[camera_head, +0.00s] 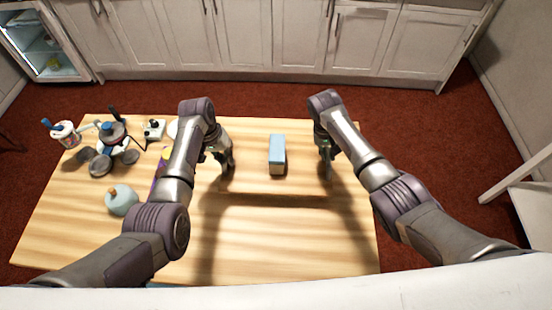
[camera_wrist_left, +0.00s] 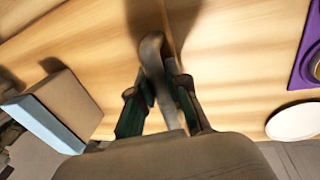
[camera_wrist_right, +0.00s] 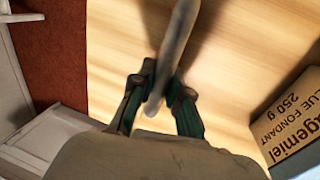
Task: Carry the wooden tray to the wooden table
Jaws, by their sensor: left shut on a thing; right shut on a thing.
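The wooden tray (camera_head: 250,178) lies between my two grippers over the wooden table (camera_head: 300,245). Its pale wood nearly blends with the table, and a dark shadow band runs along its near side. A blue-topped cardboard box (camera_head: 277,150) marked blue fondant stands on it. My left gripper (camera_head: 226,168) is shut on a tray handle, a rounded bar in the left wrist view (camera_wrist_left: 155,65). My right gripper (camera_head: 328,168) is shut on the opposite handle, seen in the right wrist view (camera_wrist_right: 170,60). Whether the tray touches the tabletop is unclear.
A round pale blue jar (camera_head: 122,200) and several kitchen items, including a white tub (camera_head: 66,134), stand on the table's left. A purple item (camera_wrist_left: 305,45) and a white disc (camera_wrist_left: 295,122) lie near my left gripper. The table's front middle is clear. White cabinets (camera_head: 270,45) line the back.

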